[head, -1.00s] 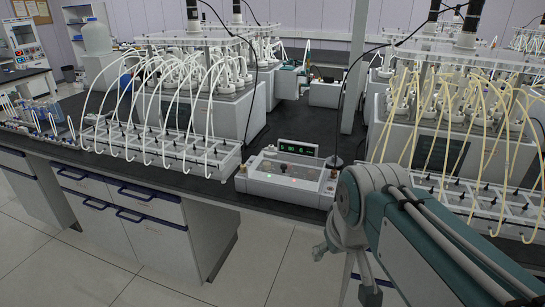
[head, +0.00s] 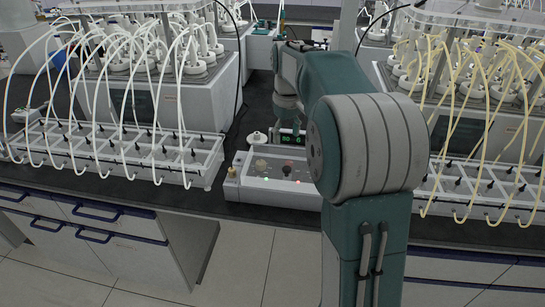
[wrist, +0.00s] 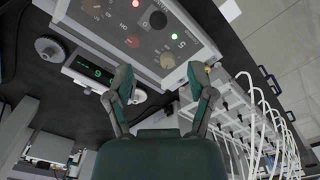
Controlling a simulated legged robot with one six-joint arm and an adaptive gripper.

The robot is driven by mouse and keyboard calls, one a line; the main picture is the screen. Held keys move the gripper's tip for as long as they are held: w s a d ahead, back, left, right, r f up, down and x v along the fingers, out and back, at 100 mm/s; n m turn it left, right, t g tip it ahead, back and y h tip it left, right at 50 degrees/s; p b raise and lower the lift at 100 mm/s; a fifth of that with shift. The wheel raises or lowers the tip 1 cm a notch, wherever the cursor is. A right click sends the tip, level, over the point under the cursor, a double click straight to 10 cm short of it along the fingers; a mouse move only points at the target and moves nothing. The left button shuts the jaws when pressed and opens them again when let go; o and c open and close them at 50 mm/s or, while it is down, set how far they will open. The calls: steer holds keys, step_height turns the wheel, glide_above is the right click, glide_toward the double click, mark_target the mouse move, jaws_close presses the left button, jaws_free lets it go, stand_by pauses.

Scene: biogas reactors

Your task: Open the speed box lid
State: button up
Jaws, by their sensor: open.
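The speed box, a pale control box (head: 262,190), sits on the dark bench top in the head view, with knobs and small red and green lights. Its panel (wrist: 185,35) also fills the top of the wrist view, and a green-lit display (wrist: 92,72) stands along its far edge. In the head view my arm hides the box's right part.
A white rack with looping pale tubes (head: 120,155) stands left of the box. A rack with yellowish tubes (head: 480,190) stands on its right. A round white knob-like part (wrist: 49,48) sits beside the display. Dark bench top shows behind the box.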

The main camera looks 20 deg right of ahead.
mark_target(287, 168)
step_height(287, 168, down, 11)
steer(key=shift+s+d+r, duration=0.15)
stand_by(0.4)
jaws_close()
